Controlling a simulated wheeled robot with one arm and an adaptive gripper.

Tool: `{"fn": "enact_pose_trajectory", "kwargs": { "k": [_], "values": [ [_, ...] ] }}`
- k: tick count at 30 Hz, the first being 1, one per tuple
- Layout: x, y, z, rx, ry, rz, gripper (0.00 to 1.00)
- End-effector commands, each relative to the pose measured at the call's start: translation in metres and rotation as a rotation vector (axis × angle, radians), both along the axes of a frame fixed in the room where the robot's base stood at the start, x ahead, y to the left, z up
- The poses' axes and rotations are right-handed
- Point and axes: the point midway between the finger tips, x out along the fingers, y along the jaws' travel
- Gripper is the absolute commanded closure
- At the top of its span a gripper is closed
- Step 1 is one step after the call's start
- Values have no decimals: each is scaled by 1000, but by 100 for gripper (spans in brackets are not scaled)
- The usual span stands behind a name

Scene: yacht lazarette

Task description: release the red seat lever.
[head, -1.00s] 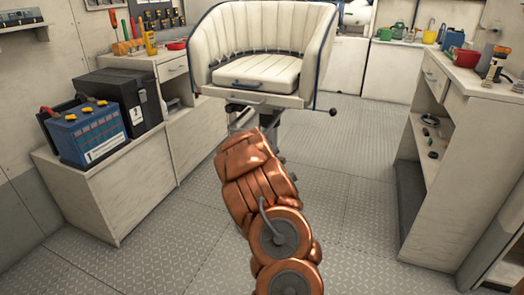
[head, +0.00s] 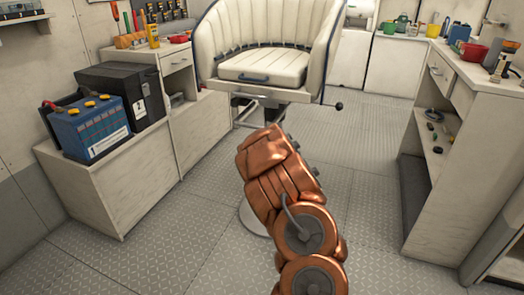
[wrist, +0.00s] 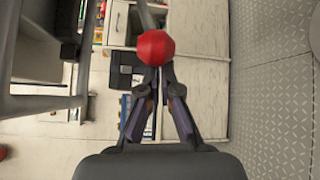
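The red lever's ball knob (wrist: 155,47) shows in the wrist view, on a grey rod (wrist: 146,15) that runs to the top edge. My gripper (wrist: 159,70) has its two fingers angled together, tips nearly meeting, with only a thin gap between them. The knob overlaps the fingertips in the picture and is not between them. I cannot tell whether they touch. In the head view the cream padded seat (head: 265,66) stands in the middle, and my arm reaches under its front. My gripper and the red knob are hidden there.
A black-knobbed lever (head: 339,106) sticks out at the seat's right. A blue battery (head: 88,130) and a black case (head: 130,92) stand on the left locker (head: 85,190). A cluttered counter (head: 490,83) lines the right. The plate floor (head: 365,170) between is clear.

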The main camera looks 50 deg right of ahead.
Motion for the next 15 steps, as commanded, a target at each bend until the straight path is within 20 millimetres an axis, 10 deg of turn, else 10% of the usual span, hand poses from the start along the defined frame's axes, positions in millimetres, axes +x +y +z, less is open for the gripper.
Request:
{"fn": "enact_pose_trajectory", "kwargs": {
  "k": [15],
  "values": [
    [19,34,-11,-2,1,0,100]
  ]
}}
